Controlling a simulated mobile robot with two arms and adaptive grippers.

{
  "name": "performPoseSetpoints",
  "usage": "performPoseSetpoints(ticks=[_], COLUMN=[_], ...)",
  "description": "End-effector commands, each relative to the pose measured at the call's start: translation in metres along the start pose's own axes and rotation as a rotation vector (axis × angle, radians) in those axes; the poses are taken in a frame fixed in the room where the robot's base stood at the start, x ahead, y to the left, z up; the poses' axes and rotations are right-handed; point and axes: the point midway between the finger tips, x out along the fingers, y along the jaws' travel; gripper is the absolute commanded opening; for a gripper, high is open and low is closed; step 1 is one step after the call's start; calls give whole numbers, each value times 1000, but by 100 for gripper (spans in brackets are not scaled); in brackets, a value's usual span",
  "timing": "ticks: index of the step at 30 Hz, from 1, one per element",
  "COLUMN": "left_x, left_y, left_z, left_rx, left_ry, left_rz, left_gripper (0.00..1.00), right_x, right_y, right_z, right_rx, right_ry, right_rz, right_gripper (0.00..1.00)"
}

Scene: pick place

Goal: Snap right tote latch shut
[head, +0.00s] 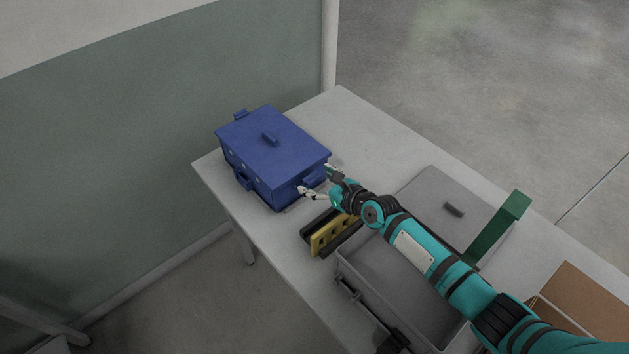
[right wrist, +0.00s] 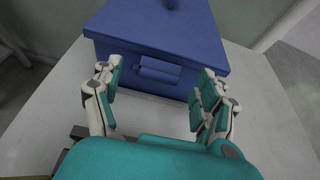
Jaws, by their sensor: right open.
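A blue tote (head: 262,178) stands on the table with its blue lid (head: 290,135) on top, a small grip in the lid's middle. On the tote's right end is a blue latch (head: 314,180), which also shows in the right wrist view (right wrist: 158,70). It sits just below the lid rim and sticks out; whether it is fastened is not clear. My right gripper (head: 317,181) is open and empty, its fingers spread either side of the latch. The right wrist view shows the gripper (right wrist: 155,92) facing that end, with the latch between and beyond the fingertips. My left gripper is not in view.
A yellow and black slotted piece (head: 333,235) lies near the right gripper. An open grey tote (head: 385,275), a grey lid (head: 425,190), a green upright piece (head: 500,228) and a cardboard box (head: 585,300) are further right. The table (head: 335,120) is clear behind the blue tote.

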Motion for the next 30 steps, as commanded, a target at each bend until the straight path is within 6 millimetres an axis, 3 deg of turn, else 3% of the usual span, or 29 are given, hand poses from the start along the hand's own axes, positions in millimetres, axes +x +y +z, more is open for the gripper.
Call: performPoseSetpoints(ticks=[5,14,27,30], left_x=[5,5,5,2], left_y=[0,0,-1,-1], left_z=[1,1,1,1], left_rx=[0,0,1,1], left_ry=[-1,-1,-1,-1], left_rz=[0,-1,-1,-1], left_gripper=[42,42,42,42], right_x=[16,18,18,17], right_y=[0,0,0,-1], right_z=[-1,0,0,1], right_rx=[-1,0,-1,-1], right_ry=[1,0,1,4], right_rz=[-1,-1,-1,-2], right_gripper=[75,75,20,20])
